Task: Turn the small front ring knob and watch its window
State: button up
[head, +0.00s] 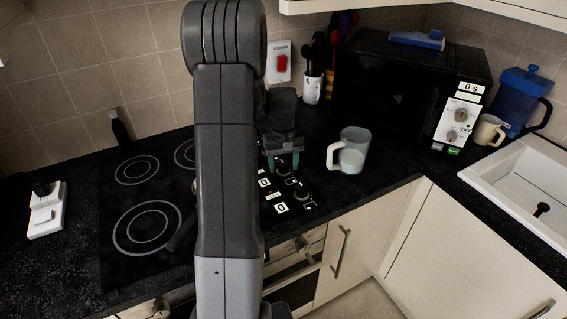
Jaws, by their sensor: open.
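The black hob (112,262) has ringed zones; a large ring (147,229) is at the front left and a smaller ring (137,170) behind it. My arm hides part of the hob. The control panel at its right side has dark knobs, one of them a front knob (302,194), and small white windows. The front window (281,208) reads 0, and another window (264,182) also seems to read 0. I cannot tell which knob serves the small front ring. My gripper (284,168) is open, pointing down over the rear part of the panel; contact with a knob is unclear.
A whitish mug (352,152) stands just right of the panel. A black microwave (385,90), a utensil pot (312,90) and a blue jug (518,100) stand behind. The white sink (500,185) is at right. The counter between mug and sink is clear.

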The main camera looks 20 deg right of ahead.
jog(key=c, duration=1)
jog(key=shift+o, duration=0.2)
jog(key=shift+m, duration=0.3)
jog(key=m+b, duration=0.1)
jog(key=m, duration=0.8)
jog(key=shift+b, duration=0.3)
jog(key=o, duration=1)
jog(key=shift+c, duration=0.2)
